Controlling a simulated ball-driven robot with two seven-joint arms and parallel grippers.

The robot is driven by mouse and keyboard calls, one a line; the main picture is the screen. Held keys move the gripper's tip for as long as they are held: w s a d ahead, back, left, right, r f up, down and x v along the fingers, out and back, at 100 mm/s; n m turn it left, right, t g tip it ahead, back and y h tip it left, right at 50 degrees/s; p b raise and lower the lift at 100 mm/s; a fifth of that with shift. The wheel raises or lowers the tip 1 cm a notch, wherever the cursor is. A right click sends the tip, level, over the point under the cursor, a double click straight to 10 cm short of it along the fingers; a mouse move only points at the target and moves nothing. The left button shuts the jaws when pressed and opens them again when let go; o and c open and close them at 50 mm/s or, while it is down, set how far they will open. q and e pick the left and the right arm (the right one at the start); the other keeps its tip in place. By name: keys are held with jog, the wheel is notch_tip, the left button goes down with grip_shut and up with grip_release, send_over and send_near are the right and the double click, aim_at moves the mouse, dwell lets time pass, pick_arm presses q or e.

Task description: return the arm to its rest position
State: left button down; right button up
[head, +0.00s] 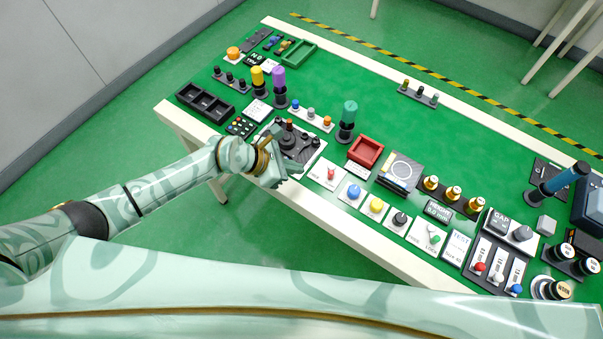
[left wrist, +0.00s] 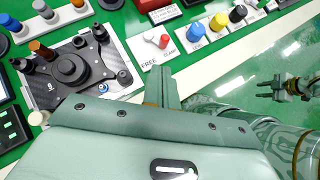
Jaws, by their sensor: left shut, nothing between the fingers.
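My left arm (head: 150,185) reaches in from the left in the head view, patterned in pale green. Its left gripper (head: 286,172) is shut and empty, at the near edge of the table by the black joystick-like device (head: 293,142). In the left wrist view the shut fingers (left wrist: 163,88) point toward the table, just below the white FREE/CLAMP plate with its red lever (left wrist: 164,41). The black device also shows in that view (left wrist: 72,68), left of the fingers. A small gripper-like shape (left wrist: 287,88) at the right there appears to be my right gripper; its jaws are unclear.
The green-topped table (head: 360,90) carries several knobs, levers and trays. A red tray (head: 366,151), a green-capped post (head: 348,116) and a purple-capped post (head: 279,82) stand near the left gripper. Open floor (head: 275,235) lies before the table's near edge.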

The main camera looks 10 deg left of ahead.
pick_arm(q)
jog(key=shift+s+a+r, duration=0.2)
jog(key=shift+a+r, duration=0.15)
jog(key=shift+a, duration=0.05)
pick_arm(e)
jog(key=shift+a+r, duration=0.2)
jog(key=shift+a, duration=0.15)
pick_arm(q)
jog(key=shift+d, duration=0.1)
